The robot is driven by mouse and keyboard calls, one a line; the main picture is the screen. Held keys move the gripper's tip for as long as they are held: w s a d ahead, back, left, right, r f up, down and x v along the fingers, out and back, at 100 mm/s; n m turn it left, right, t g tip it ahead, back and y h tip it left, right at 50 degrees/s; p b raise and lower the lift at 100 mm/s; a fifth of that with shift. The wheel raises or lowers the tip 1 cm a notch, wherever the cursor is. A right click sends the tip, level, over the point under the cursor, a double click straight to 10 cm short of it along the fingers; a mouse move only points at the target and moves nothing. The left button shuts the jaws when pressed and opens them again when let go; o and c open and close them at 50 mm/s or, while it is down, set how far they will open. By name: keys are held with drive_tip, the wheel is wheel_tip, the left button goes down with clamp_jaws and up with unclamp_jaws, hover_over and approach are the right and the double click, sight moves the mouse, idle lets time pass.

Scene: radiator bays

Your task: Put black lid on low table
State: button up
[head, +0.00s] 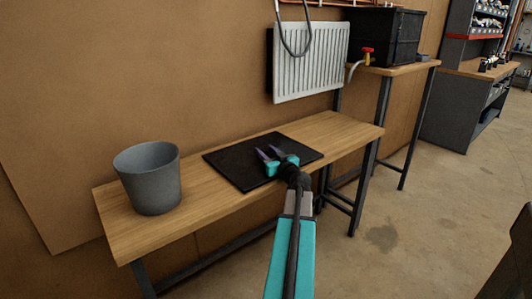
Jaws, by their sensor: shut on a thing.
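The black lid (235,168) is a flat dark rectangular panel, lying level over the middle of the low table (225,203). It appears to rest on the wooden top, though I cannot tell for sure whether it touches or hovers just above. My gripper (269,153) is over the lid's middle, shut on the lid. The part of the lid between the fingers is hidden by my gripper.
A grey bucket (149,178) stands on the low table's left end. A white radiator (310,63) hangs on the wall behind. A black tank (386,38) with a red-handled tap (368,51) stands on a higher table (405,68) at right. The low table's right end is clear.

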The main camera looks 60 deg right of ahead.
drive_tip(key=shift+f, duration=0.1)
drive_tip(key=o, duration=1.4)
drive_tip(key=shift+o, duration=0.2)
drive_tip(key=shift+b+v, duration=0.55)
drive_tip(key=shift+v, duration=5.45)
